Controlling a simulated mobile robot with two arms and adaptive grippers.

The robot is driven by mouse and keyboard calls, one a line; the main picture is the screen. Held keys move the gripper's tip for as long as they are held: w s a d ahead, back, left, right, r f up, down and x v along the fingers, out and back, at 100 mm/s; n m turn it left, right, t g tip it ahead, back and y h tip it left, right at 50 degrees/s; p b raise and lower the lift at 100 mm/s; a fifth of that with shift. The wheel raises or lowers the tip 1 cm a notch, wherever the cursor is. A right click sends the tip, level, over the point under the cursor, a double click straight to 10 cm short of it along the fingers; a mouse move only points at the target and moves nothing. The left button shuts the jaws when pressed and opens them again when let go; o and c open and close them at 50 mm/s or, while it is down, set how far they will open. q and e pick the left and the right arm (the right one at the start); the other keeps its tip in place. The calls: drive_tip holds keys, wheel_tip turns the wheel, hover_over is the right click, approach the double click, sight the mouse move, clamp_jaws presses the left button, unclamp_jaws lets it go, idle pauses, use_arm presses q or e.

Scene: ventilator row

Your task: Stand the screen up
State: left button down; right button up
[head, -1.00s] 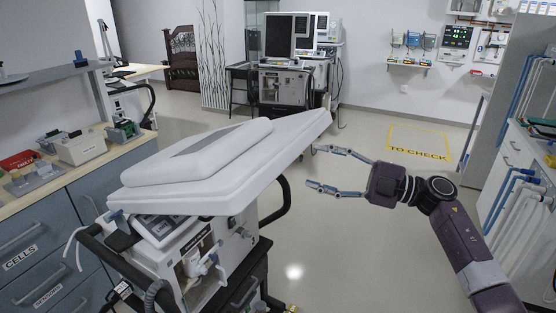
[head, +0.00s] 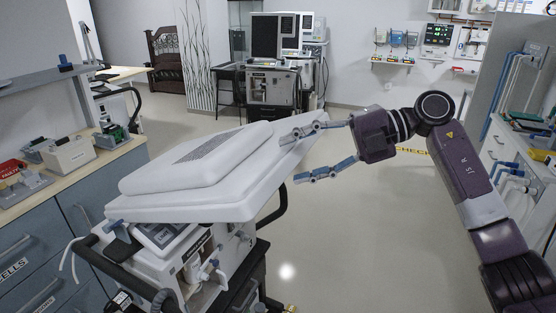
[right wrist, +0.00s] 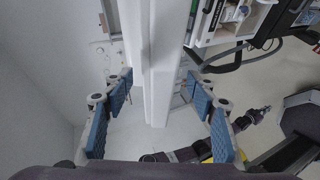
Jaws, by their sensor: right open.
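The screen (head: 200,173) is a large white panel seen from its back. It lies tilted back, nearly flat, on top of the ventilator (head: 190,262) in the head view. My right gripper (head: 318,152) is open at the screen's far right edge, with one finger above the edge and the other below it. In the right wrist view the screen's edge (right wrist: 158,60) runs between the open blue-padded fingers (right wrist: 160,112), with a gap on both sides. My left gripper is not in view.
A counter (head: 115,158) with boxes and drawers stands at the left. Other ventilators (head: 272,85) stand at the back wall. A shelf unit with tubing (head: 510,165) is at the right. The floor (head: 360,230) between is clear.

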drive_tip(key=p+x, duration=0.1)
drive_tip(key=x, duration=0.3)
drive_tip(key=shift+a, duration=0.2)
clamp_jaws()
